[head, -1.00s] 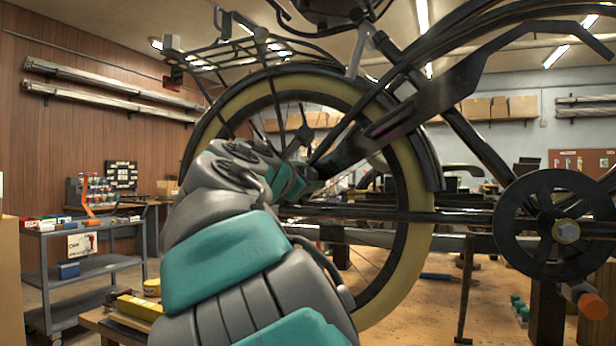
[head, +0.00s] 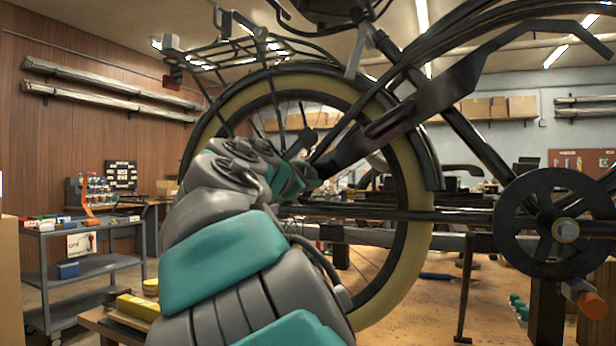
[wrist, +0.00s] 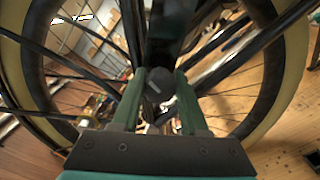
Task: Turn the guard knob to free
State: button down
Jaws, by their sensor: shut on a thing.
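In the wrist view a dark round knob (wrist: 153,88) with a short pale line on its face sits between the two green fingers of my gripper (wrist: 158,82). The fingers are shut on its sides. In the head view my gripper (head: 312,174) reaches in beside the rear wheel (head: 408,220), at the lower end of a dark guard arm (head: 395,122). There the knob and the fingertips are hidden or too dark to make out. The knob's marked positions cannot be read.
Spokes and dark frame tubes surround my gripper closely. A crank with a chainring (head: 560,228) is at the right. A grey tool cart (head: 85,240) stands at the left. A yellow box (head: 138,306) lies on the bench at the lower left.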

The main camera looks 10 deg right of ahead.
jog(key=m, duration=0.2)
jog(key=m+b, duration=0.1)
jog(key=m, duration=0.1)
jog(key=shift+d+f, duration=0.1)
jog(key=shift+f, duration=0.1)
jog(key=shift+m+b, duration=0.75)
jog(key=shift+m, duration=0.25)
jog(key=m+b, duration=0.2)
jog(key=m, duration=0.1)
jog(key=shift+f+m, duration=0.15)
jog(key=shift+m, duration=0.15)
jog(key=m+b, duration=0.2)
jog(key=m, duration=0.3)
jog(key=shift+m+b, duration=0.6)
jog(key=shift+m, duration=0.4)
jog(key=shift+c, duration=2.1)
grip_release()
